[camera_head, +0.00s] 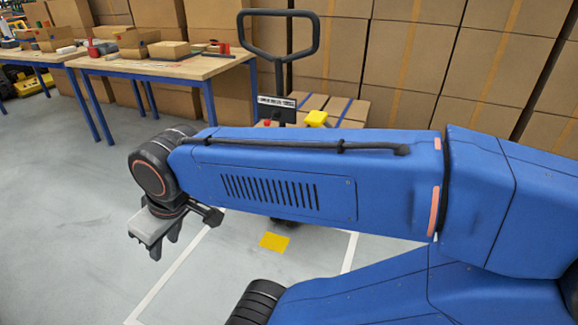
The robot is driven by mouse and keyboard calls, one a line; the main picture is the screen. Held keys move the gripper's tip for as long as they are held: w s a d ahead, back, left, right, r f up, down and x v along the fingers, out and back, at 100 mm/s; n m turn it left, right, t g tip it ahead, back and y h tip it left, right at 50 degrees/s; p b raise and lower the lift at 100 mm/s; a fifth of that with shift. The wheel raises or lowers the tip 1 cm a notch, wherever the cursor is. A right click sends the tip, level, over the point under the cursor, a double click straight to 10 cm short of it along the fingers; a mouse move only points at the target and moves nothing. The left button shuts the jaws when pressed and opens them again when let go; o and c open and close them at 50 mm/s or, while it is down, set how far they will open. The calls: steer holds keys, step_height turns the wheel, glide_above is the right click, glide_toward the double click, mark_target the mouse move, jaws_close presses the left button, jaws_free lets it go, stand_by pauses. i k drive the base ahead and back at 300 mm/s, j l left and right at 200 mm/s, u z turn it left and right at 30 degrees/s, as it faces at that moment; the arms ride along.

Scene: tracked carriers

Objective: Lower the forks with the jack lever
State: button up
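A pallet jack stands behind my arm. Its black loop handle (318,37) rises upright against the stacked boxes. A black and white sign plate (276,103) is on the handle's column, with a small red knob (267,122) below it. A yellow block-like knob (316,118) shows just right of the column; I cannot tell for sure that it is the jack lever. My arm hides the jack's lower body and the forks. My gripper (165,244) points down at lower left, over the floor and well apart from the jack. Its fingers look apart, with nothing between them.
A wooden workbench (165,68) with blue legs holds boxes and tools at upper left; another stands behind it. Cartons (400,60) are stacked along the back. White lines and a yellow floor mark (274,241) lie on grey floor.

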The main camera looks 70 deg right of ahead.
mark_target(266, 122)
steer(key=i+j+z, duration=0.5)
steer(key=j, duration=0.3)
steer(key=z, duration=1.95)
steer(key=j+z, duration=0.4)
